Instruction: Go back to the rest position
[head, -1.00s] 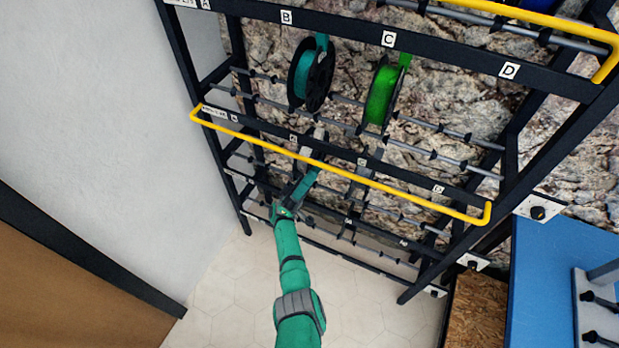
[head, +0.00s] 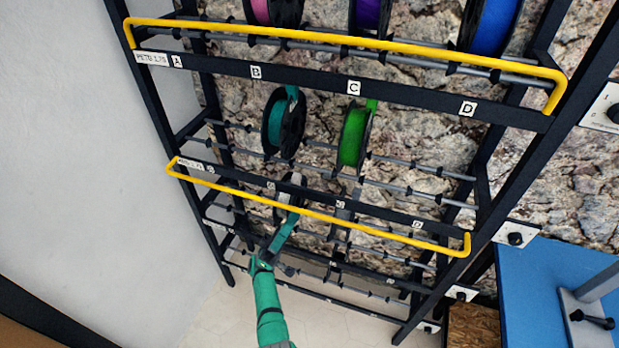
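My green arm reaches up from the bottom of the head view to the dark spool rack (head: 320,79). My grey gripper (head: 291,187) is at the lower label rail with the yellow bar, below the teal spool (head: 274,124). Its fingers are small and partly lost against the rack, so I cannot tell whether they are open or shut. No spool shows in it. The teal spool hangs under label B and a green spool (head: 353,137) hangs under label C, both apart from my gripper.
Yellow bars (head: 340,219) run along the front of the rack. Pink (head: 272,10), purple (head: 371,14) and blue (head: 494,24) spools sit on the upper level. A white wall (head: 80,170) is at left and a blue surface (head: 545,290) at lower right.

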